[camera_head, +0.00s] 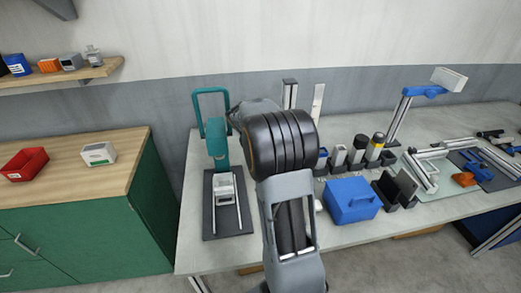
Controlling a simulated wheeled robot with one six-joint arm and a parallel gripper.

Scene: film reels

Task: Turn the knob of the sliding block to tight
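A small light-grey block (226,188) sits between two pale rails on a dark base plate (211,225) at the left part of the bench. It looks like the sliding block. I cannot make out its knob or which way it is set. A teal frame with a looped handle (217,142) stands at the back of the same plate. My arm rises from the bottom centre, just right of the plate. Its large black joint and grey links fill the middle of the view. My gripper does not show; the arm may hide it.
The grey bench (195,255) carries a blue box (351,200), several small upright containers, a blue-and-grey lamp (401,110) and a framed rail assembly at right. A wood-topped green cabinet (85,225) stands left, with a red bin (25,163) and white box (98,153).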

